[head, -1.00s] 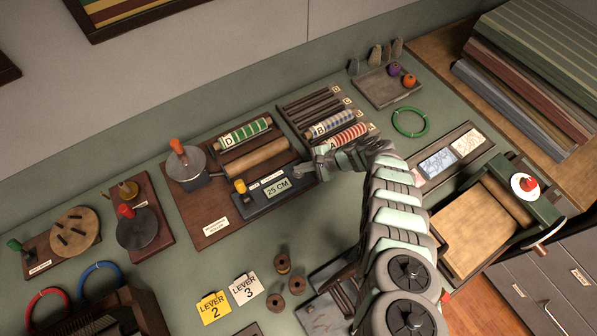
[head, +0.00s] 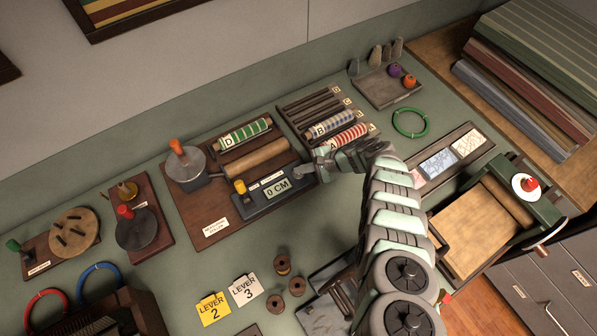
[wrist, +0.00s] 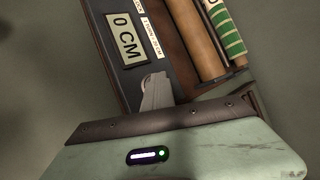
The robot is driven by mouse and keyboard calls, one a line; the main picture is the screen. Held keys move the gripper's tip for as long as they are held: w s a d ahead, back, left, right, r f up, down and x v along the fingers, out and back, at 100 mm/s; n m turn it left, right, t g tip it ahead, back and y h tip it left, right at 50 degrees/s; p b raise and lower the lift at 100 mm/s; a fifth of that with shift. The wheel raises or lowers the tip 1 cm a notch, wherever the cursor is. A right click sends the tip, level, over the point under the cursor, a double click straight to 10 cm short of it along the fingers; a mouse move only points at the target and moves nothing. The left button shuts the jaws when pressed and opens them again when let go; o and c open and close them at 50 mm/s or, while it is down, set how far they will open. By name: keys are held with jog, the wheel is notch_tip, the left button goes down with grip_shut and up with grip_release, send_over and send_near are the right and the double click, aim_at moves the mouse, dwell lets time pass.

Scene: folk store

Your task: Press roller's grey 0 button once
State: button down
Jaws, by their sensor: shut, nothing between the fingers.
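The roller device (head: 205,200) is a brown board with a wooden roller, a green striped roll marked D and a dark control panel (head: 250,207). The panel's display (head: 278,190) reads 0 CM, and the wrist view shows the same display (wrist: 124,38). My gripper (head: 300,171) is shut and empty, its tip at the right end of the panel. In the wrist view the gripper (wrist: 155,80) covers that end of the panel.
A yellow knob (head: 240,186) stands at the panel's left end. A rack of rolls (head: 325,120) lies just behind my gripper. An orange-handled crank (head: 178,146) stands at the device's left. Wooden spools (head: 283,264) and the lever cards (head: 245,288) lie in front, with open green tabletop between.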

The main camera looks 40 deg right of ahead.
jog(key=shift+r+p, duration=0.75)
jog(key=shift+r, duration=0.05)
jog(key=shift+r, duration=0.1)
notch_tip(320, 180, up, 5)
jog(key=p, duration=0.5)
dwell(0.4)
